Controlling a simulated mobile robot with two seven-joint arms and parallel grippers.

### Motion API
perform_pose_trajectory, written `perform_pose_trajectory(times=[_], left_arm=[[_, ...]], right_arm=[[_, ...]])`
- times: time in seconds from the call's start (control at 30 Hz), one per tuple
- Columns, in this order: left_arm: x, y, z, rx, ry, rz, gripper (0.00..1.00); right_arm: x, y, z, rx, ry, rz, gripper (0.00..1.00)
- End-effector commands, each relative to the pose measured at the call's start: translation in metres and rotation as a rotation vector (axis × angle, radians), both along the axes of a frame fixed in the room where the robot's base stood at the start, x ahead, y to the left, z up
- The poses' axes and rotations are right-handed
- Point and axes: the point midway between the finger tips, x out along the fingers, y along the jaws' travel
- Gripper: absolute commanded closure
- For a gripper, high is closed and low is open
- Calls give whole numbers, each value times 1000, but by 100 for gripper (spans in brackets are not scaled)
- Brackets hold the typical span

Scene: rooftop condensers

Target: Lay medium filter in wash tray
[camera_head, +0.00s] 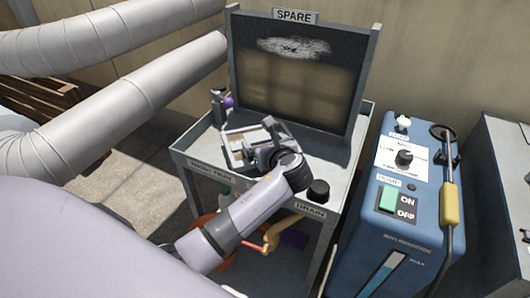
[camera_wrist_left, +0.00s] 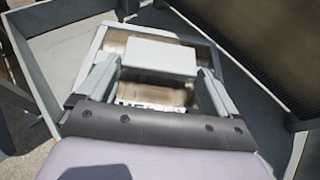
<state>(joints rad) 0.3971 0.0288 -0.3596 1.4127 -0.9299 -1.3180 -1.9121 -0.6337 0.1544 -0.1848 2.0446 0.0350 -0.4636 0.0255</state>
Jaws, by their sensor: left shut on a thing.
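The medium filter (camera_head: 250,137) is a small pale frame with a tan panel, over the left part of the grey wash tray (camera_head: 332,150). My left gripper (camera_head: 262,150) is shut on it. In the left wrist view the filter (camera_wrist_left: 160,56) sits between the two fingers of my left gripper (camera_wrist_left: 158,82), and its partly hidden label reads something like "MEDIUM". The filter is inside the tray's outline; I cannot tell whether it touches the tray floor. My forearm and gripper hide part of the filter and the tray's front. My right gripper is not in view.
A dark-framed panel marked SPARE (camera_head: 300,75) stands at the tray's back. A black knob (camera_head: 318,192) is near the DRAIN label at the front. A purple-topped fitting (camera_head: 228,101) is at the left corner. A blue machine (camera_head: 408,205) stands close at right.

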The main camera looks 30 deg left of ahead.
Motion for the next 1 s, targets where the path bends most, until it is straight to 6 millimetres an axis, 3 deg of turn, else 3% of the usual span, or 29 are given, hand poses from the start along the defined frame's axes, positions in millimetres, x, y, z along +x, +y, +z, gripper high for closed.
perform_pose_trajectory(times=[0.03, 0.13, 0.5, 0.53, 0.83, 1.0], left_arm=[[0, 0, -12, 2, 1, -1, 45], [0, 0, -23, 1, -2, -1, 45], [0, 0, -25, 2, -1, -1, 45], [0, 0, -26, 0, 0, -1, 0], [0, 0, -23, -1, -2, 0, 0], [-15, -17, -12, -2, -1, -2, 0]], right_arm=[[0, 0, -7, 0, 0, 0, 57], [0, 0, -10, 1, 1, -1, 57], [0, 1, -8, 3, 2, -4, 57], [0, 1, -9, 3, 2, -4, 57], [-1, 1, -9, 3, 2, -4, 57], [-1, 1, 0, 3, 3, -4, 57]])
